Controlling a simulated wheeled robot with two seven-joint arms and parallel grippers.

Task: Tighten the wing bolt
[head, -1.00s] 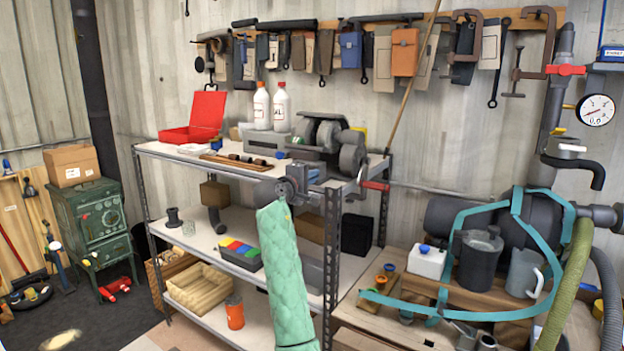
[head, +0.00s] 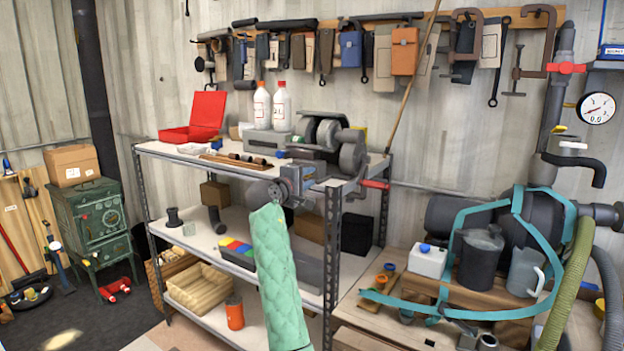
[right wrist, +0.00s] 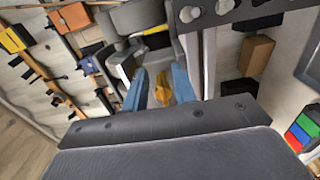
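A small yellow part (right wrist: 162,92), which looks like the wing bolt, shows in the right wrist view between my right gripper's two blue fingers (right wrist: 158,90). The fingers stand apart, one on each side of it, with a gap at the left finger. I cannot tell whether the right finger touches it. In the head view my right arm, in a green quilted sleeve, rises to the front edge of the shelf. My right gripper (head: 300,180) is there, below the bench grinder (head: 328,138), partly hidden by the arm. The wing bolt is not clear in the head view. My left gripper is not in view.
The metal shelf (head: 225,165) holds a red case (head: 195,118) and two white bottles (head: 281,105) on top. A red-handled clamp (head: 375,184) and a leaning pole (head: 412,75) are close right of the gripper. A bench with jugs (head: 525,272) stands at right.

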